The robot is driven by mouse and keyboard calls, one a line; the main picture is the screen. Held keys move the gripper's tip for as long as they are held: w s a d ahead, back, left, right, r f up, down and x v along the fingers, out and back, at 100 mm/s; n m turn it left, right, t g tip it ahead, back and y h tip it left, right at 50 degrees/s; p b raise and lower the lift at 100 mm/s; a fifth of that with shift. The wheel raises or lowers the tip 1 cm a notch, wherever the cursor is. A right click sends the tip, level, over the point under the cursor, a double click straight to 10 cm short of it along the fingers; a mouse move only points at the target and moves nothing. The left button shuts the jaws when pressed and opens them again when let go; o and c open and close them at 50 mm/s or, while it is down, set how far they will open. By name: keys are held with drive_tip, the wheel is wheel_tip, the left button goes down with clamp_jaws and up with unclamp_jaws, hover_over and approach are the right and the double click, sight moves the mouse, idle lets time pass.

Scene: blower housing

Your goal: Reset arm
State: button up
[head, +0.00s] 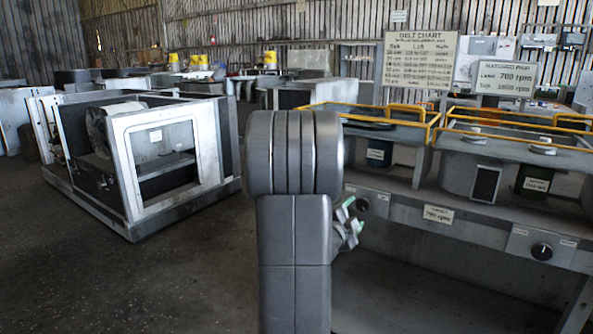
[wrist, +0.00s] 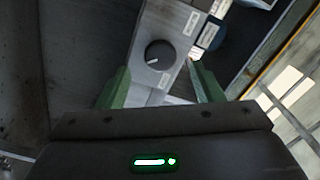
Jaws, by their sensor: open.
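My gripper (wrist: 162,82) is open in the wrist view, its two green fingers apart with nothing between them that they touch. A dark round knob (wrist: 160,55) on a light plate shows beyond the fingertips, in the gap between them. In the head view my arm stands upright in the middle, and my gripper (head: 350,222) shows only in part at its right side, close to the bench front. A dark knob (head: 362,204) is there on the bench front. The rest of my gripper is hidden behind the arm.
A blower housing (head: 165,155) sits at left. The floor (head: 190,280) in front is clear.

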sight(361, 205)
drive_tip(key=x, duration=0.5)
drive_tip(key=shift+w+d, duration=0.25)
drive_tip(key=shift+a, duration=0.1)
